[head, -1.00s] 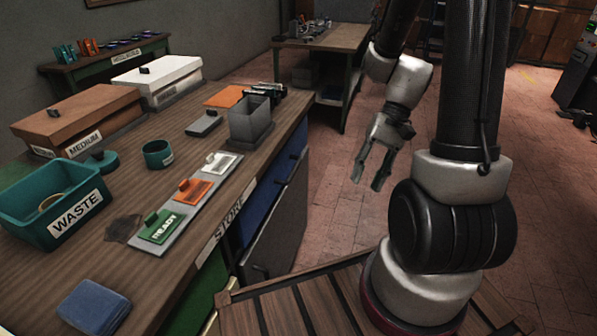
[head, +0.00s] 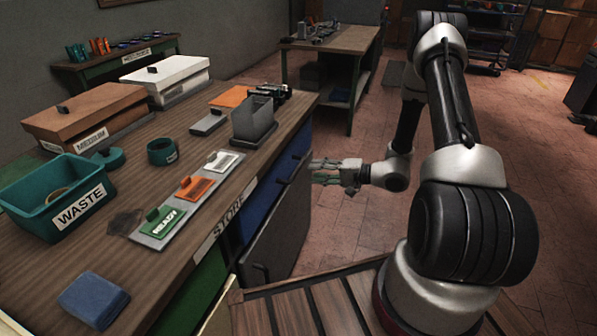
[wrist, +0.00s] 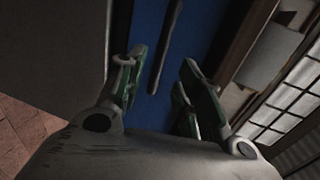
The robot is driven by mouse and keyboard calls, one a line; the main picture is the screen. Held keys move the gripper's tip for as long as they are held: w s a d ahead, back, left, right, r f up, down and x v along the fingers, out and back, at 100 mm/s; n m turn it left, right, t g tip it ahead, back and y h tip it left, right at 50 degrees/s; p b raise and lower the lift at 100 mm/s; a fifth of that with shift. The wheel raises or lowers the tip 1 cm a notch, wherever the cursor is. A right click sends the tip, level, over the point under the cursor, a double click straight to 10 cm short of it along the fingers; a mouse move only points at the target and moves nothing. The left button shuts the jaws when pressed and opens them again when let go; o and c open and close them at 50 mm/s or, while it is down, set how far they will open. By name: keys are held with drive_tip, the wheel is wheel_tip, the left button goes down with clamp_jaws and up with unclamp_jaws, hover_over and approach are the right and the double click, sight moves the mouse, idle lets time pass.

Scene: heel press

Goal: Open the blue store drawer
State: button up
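The blue store drawer (head: 262,207) is in the front of the wooden workbench, below the "STORE" label (head: 228,218). Its blue face (wrist: 201,38) and dark bar handle (wrist: 166,48) fill the middle of the wrist view. My gripper (head: 314,172) is in front of the bench face at the right, pointing left toward the blue front. In the wrist view my gripper (wrist: 160,88) has its green-padded fingers spread apart, with the handle seen between them. The handle appears beyond the fingertips, and I see no contact.
A grey panel with a handle (head: 275,235) stands out below the blue drawer. On the benchtop (head: 120,270) are a teal waste bin (head: 30,210), lidded boxes, a grey holder (head: 254,122) and a blue block (head: 93,300). The brick floor (head: 345,225) right of the bench is clear.

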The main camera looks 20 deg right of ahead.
sight(297, 168)
drive_tip(key=x, duration=0.7)
drive_tip(key=shift+w+a, duration=0.2)
drive_tip(key=shift+a, duration=0.2)
clamp_jaws()
